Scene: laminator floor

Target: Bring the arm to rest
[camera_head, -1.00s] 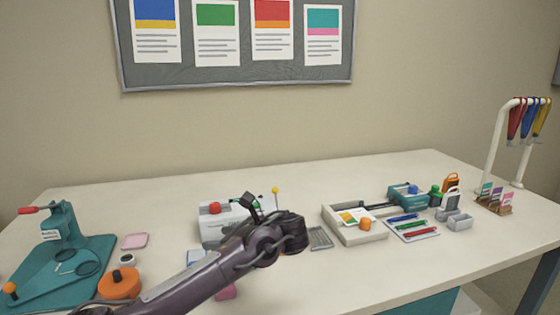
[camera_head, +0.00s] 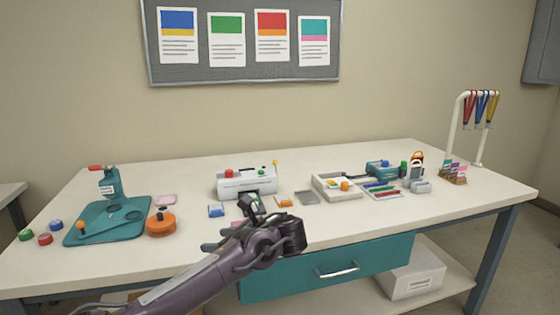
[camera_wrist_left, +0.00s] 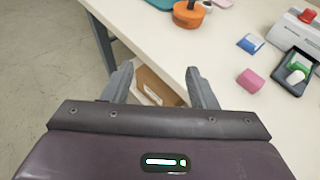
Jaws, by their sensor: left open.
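My left arm comes in from the bottom left of the head view. Its gripper (camera_head: 252,207) is in front of the white laminator (camera_head: 247,183), at the table's front edge. In the left wrist view the two fingers (camera_wrist_left: 160,88) stand wide apart with nothing between them. Past them show the table edge, a cardboard box (camera_wrist_left: 152,88) below and the floor. My right gripper is in neither view.
The white table (camera_head: 330,220) holds a teal press (camera_head: 108,220), an orange round tool (camera_head: 161,223), a beige tray (camera_head: 336,188) and a lanyard stand (camera_head: 453,125). A pink block (camera_wrist_left: 250,81) lies near the front edge. A teal drawer (camera_head: 325,268) is under the tabletop.

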